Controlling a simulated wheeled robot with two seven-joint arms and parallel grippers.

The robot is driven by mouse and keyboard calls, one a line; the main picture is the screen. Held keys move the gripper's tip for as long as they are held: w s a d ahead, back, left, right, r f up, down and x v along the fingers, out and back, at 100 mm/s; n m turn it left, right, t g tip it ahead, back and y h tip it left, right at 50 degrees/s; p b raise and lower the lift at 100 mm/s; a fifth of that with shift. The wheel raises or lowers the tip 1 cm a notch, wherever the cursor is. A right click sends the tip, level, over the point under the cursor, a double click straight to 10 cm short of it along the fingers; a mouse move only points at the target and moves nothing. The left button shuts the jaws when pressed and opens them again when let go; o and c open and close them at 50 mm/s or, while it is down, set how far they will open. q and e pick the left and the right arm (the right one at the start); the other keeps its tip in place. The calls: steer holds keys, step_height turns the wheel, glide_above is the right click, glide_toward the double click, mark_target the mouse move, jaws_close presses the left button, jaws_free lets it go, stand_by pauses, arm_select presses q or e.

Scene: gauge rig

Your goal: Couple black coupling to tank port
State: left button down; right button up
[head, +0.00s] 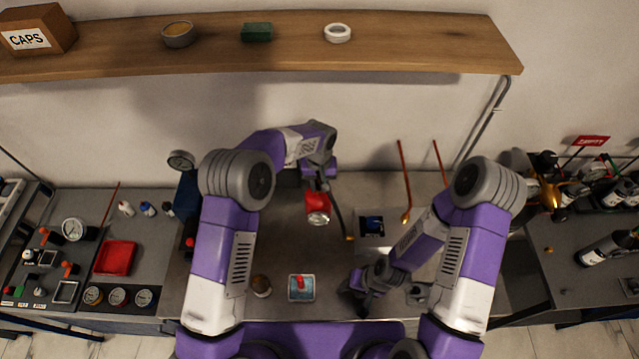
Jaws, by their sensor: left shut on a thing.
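My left gripper (319,182) is high at the middle, pointing down over the bench. A black hose (341,215) runs from beside it to a brass-coloured end lower right. The gripper is shut around the hose's upper end, where the black coupling is largely hidden. A red body with a pale face (317,208) shows directly below the fingers; I cannot tell whether they touch. A dark blue tank-like body (187,192) stands partly behind my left arm; no port is clearly visible. My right gripper (358,300) is low over the bench; its fingers are too dark to read.
A gauge (181,160) stands beside the blue body. A tray with a red item (301,287) and a round jar (261,285) lie at the front. Copper rods (404,180) rise behind a pale plate (371,226). A shelf (285,50) overhangs the back.

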arm_select(q)
steer(key=shift+r, duration=0.5)
arm_select(e)
steer(key=shift+f, duration=0.1)
arm_select(q)
steer(key=shift+w+a+r+m+p, duration=0.1)
steer(key=shift+w+r+m+p, duration=0.05)
steer(key=shift+r+m+p, duration=0.45)
arm_select(e)
steer(key=shift+r, duration=0.4)
arm_select(q)
step_height(320, 180, up, 4)
steer(key=m+p, duration=0.3)
steer(key=m, duration=0.2)
steer(key=shift+m, duration=0.3)
arm_select(e)
step_height(320, 180, up, 3)
steer(key=shift+a+r, duration=0.1)
arm_select(q)
steer(key=shift+w+a+r+m+p, duration=0.1)
steer(key=shift+r+m+p, duration=0.4)
steer(key=shift+m, duration=0.6)
arm_select(e)
steer(key=shift+r, duration=0.35)
arm_select(q)
steer(key=shift+f, duration=0.15)
arm_select(e)
steer(key=shift+f, duration=0.1)
